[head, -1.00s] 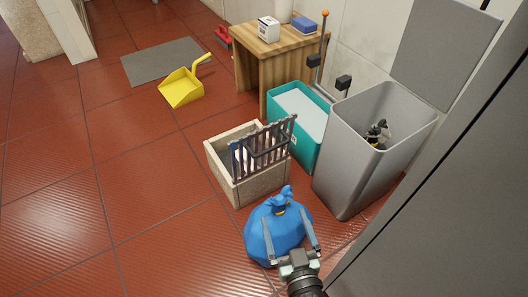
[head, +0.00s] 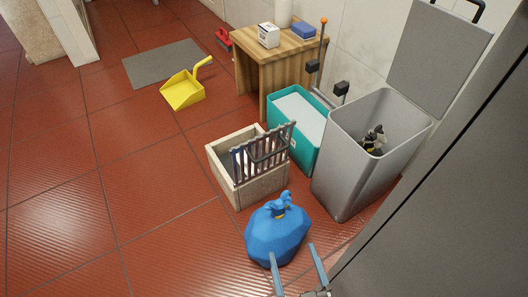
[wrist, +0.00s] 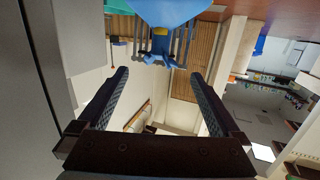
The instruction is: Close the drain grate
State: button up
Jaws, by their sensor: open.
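The drain grate (head: 265,150) is a dark grey barred panel. It stands raised and tilted on the stone basin (head: 222,172), so the basin's top is partly open. Something white and blue shows inside behind the bars. My gripper (head: 293,250) is at the bottom of the head view, with its fingers apart and nothing between them. It is nearer the camera than the grate and does not touch it. In the wrist view my gripper (wrist: 159,73) is also open, and grey bars that look like the grate (wrist: 184,45) show behind the blue bag.
A tied blue bag (head: 275,238) stands on the floor between my gripper and the basin. A teal bin (head: 280,130) and a tall grey bin (head: 345,180) with a raised lid stand at right. A yellow dustpan (head: 182,90) lies farther back. The left floor is clear.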

aim_at(248, 144)
jog(key=k, duration=1)
